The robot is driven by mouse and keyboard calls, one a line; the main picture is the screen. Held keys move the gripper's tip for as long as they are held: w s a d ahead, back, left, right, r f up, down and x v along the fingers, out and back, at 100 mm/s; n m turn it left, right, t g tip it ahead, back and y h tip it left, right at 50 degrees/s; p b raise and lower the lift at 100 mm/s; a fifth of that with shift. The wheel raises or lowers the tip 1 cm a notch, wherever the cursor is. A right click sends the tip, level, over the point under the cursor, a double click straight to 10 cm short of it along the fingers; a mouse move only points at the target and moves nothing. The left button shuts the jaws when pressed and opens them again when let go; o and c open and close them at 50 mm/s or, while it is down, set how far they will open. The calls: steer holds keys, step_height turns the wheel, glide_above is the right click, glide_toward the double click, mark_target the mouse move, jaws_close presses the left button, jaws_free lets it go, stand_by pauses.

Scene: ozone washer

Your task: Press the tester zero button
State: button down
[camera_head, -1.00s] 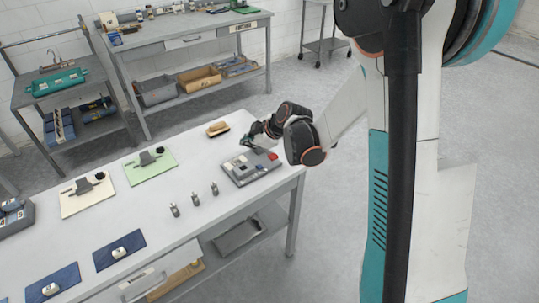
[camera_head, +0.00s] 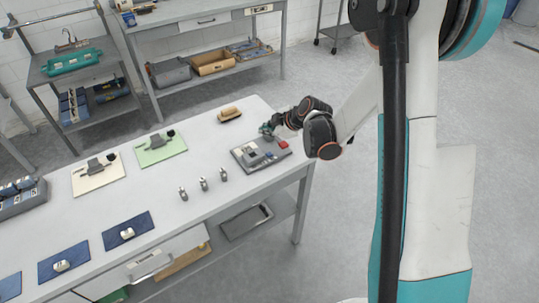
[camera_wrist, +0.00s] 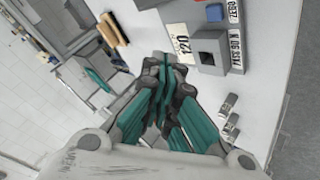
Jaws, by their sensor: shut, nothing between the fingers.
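The grey tester (camera_head: 240,158) lies near the right end of the workbench. In the wrist view, the tester (camera_wrist: 208,68) has a "120" panel, a square dark recess, a "PASS 90 N" label and a "ZERO" label (camera_wrist: 235,12). A blue button (camera_wrist: 215,12) sits beside the ZERO label at the top edge. A red block (camera_head: 283,144) shows on the tester in the head view. My gripper (camera_head: 266,130) is at the tester's back edge. Its teal fingers (camera_wrist: 164,62) are shut and empty, beside the "120" panel. Whether they touch the tester is unclear.
Several small metal pieces (camera_head: 203,184) stand left of the tester. A brown brush-like block (camera_head: 230,114) lies behind it. Green (camera_head: 160,148) and cream (camera_head: 98,177) mats with fixtures lie farther left. The bench between these is clear.

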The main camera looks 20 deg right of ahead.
mark_target(268, 156)
step_height(268, 156, down, 8)
steer(key=b, duration=0.5)
steer(key=shift+r, duration=0.1)
stand_by(1.2)
steer(key=shift+f+b, duration=0.4)
steer(key=shift+b, duration=0.05)
steer(key=shift+f, duration=0.25)
stand_by(0.5)
steer(key=shift+s+f+b, duration=0.2)
steer(key=shift+f+b, duration=0.2)
steer(key=shift+b, duration=0.25)
stand_by(0.3)
steer(key=shift+r, duration=0.1)
steer(key=shift+w+r+p, duration=0.35)
steer(key=shift+r+p, duration=0.2)
steer(key=shift+r, duration=0.3)
steer(key=shift+r, duration=0.1)
